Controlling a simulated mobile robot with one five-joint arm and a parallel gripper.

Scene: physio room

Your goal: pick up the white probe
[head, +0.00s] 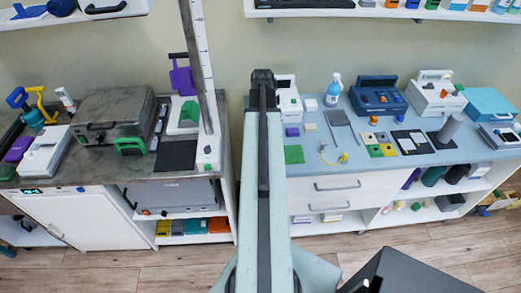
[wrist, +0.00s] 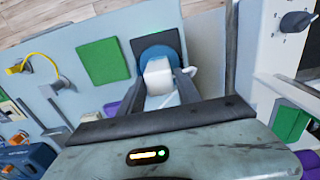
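The white probe (wrist: 158,72) appears to be the white block-shaped piece in the wrist view, in front of a round blue disc (wrist: 172,52). My gripper (wrist: 160,73) has its two dark fingers apart, one on each side of this white piece. I see no clear contact with either finger. In the head view my arm reaches up the middle of the picture and hides the probe; the gripper end (head: 263,78) is beside the left end of the blue-topped bench.
A green pad (wrist: 103,60) lies left of my fingers in the wrist view. A yellow-ended cable tool (wrist: 22,66) lies further left. In the head view a white device (head: 288,98) stands close right of my arm. A grey bench (head: 90,165) is left.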

